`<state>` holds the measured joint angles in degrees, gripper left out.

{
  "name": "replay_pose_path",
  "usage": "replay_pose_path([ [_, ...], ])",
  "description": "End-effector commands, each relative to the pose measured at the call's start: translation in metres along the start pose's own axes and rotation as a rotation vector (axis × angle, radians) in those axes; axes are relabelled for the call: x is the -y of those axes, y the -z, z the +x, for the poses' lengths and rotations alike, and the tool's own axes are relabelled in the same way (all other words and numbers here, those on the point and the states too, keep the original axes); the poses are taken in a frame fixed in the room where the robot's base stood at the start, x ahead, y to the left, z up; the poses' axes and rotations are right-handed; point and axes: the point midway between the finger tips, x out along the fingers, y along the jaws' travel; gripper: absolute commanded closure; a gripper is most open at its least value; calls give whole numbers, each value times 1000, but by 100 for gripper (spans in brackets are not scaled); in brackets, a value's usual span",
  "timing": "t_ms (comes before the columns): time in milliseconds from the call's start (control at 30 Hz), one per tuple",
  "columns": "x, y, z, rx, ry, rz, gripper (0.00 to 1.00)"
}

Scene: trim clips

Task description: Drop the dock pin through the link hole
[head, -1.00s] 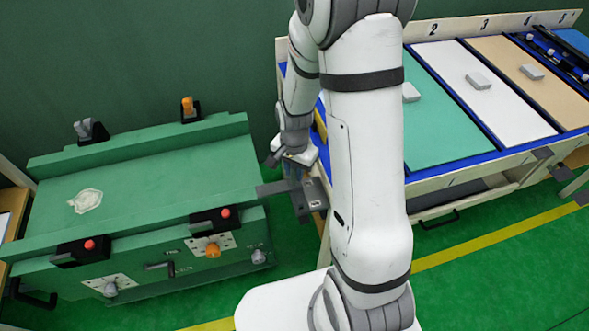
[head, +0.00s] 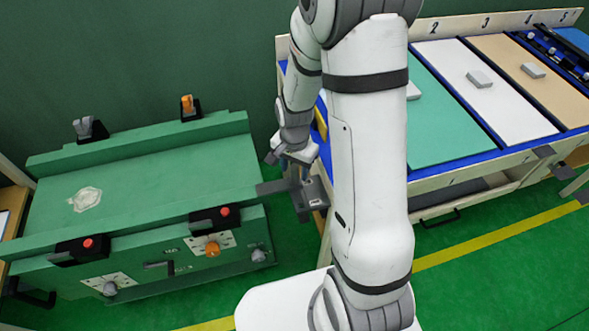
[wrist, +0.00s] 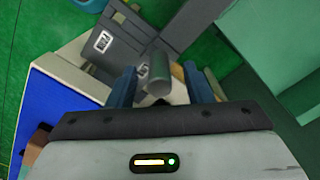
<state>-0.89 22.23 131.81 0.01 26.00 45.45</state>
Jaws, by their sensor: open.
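A grey cylindrical dock pin (wrist: 158,74) shows between my gripper's blue fingers in the wrist view, with clear gaps beside it. It appears to stand over the grey dock bracket; whether it passes through the link hole cannot be told, as its lower end is hidden. My gripper (head: 288,160) is open, just above the bracket in the head view. The grey dock bracket (head: 315,196) sits at the bench's left end and carries a white label in the wrist view (wrist: 103,41). A flat grey link (head: 270,188) reaches from the green cart to the bracket.
The green cart (head: 150,168) stands left, with a pale patch and red-button latches on it. The bench (head: 455,112) with coloured panels and small grey blocks stands right. My arm hides part of the bench. Green floor shows between cart and bench.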

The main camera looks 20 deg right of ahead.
Motion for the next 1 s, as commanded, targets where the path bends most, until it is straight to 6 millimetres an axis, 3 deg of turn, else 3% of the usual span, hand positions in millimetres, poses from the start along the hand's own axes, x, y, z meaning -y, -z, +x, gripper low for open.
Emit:
replay_pose_path([
  [200,0,1,-39,-4,4,0,54],
  [400,0,0,-63,-2,2,0,54],
  [1000,0,0,-67,0,0,0,54],
])
